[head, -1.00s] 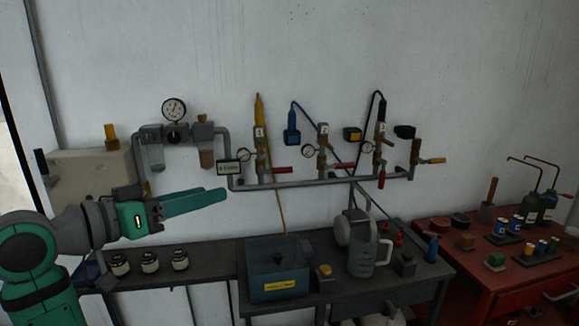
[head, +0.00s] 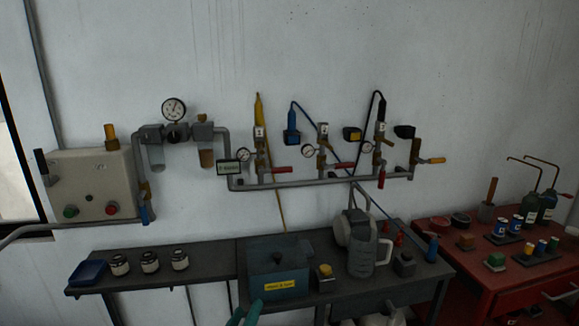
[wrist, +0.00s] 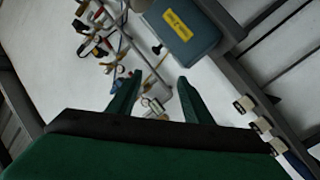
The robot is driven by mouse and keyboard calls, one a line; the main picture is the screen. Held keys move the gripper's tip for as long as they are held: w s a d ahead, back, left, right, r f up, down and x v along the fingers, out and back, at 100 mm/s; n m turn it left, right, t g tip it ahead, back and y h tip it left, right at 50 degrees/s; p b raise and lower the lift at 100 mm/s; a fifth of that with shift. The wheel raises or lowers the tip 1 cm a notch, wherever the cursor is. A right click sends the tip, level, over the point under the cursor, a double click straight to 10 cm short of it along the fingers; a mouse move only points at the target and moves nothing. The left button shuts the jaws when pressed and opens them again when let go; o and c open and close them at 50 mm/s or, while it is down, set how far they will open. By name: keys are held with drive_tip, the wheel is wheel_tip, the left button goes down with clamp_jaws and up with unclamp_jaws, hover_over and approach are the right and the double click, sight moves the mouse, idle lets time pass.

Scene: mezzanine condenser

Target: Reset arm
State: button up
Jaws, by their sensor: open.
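My gripper shows in the wrist view (wrist: 154,88) with its two green fingers apart and nothing between them. In the head view only the green fingertips (head: 244,316) show at the bottom edge, in front of the dark bench; the rest of my arm is out of that view. The blue-grey box with a yellow label (head: 278,272) stands on the bench just beyond the fingertips. It also shows at the top of the wrist view (wrist: 184,38), apart from the fingers.
A wall pipe manifold (head: 320,182) carries valves and gauges. A control box (head: 92,185) hangs at left. Several jars (head: 149,262) and a grey jug (head: 362,250) stand on the dark bench (head: 212,258). A red bench (head: 455,278) holds cans and bottles. The upper wall is clear.

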drive_tip(key=s+d+f+n+g+y, duration=0.1)
drive_tip(key=s+d+f+y, duration=0.2)
drive_tip(key=s+f, duration=0.65)
drive_tip(key=s+d+f+g+y, duration=0.15)
drive_tip(key=s+d+f, duration=0.25)
drive_tip(key=s+f, duration=0.55)
drive_tip(key=s+d+r+m, duration=0.1)
drive_tip(key=s+d+m, duration=0.1)
drive_tip(key=s, duration=1)
drive_tip(key=s+d+r+m, duration=0.2)
drive_tip(key=s+m, duration=0.2)
drive_tip(key=s, duration=0.8)
drive_tip(key=shift+s+r+t, duration=0.2)
drive_tip(key=shift+t, duration=0.15)
